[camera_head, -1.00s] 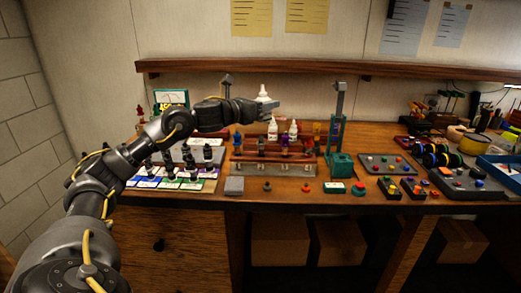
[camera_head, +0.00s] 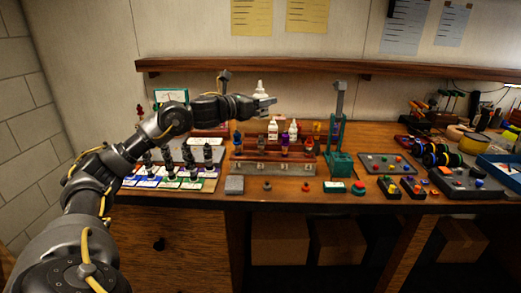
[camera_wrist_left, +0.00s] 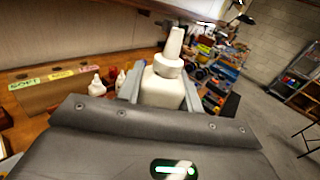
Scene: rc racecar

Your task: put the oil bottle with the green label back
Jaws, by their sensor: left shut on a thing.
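My left gripper (camera_head: 267,102) is shut on a white oil bottle (camera_head: 260,88) with a narrow pointed nozzle. It holds the bottle upright above the wooden rack (camera_head: 240,148) at the back of the bench. In the left wrist view the same bottle (camera_wrist_left: 163,88) stands between the fingers; its label colour does not show. Two other white bottles stand in the rack, one on the left (camera_head: 273,131) and one on the right (camera_head: 293,131). My right gripper is out of view.
Black shock absorbers (camera_head: 208,155) stand on coloured label cards left of the rack. A green press (camera_head: 341,165) stands right of it. A wooden shelf (camera_head: 330,68) runs along the wall above. Control boxes (camera_head: 388,164) sit farther right. Small knobs line the bench front.

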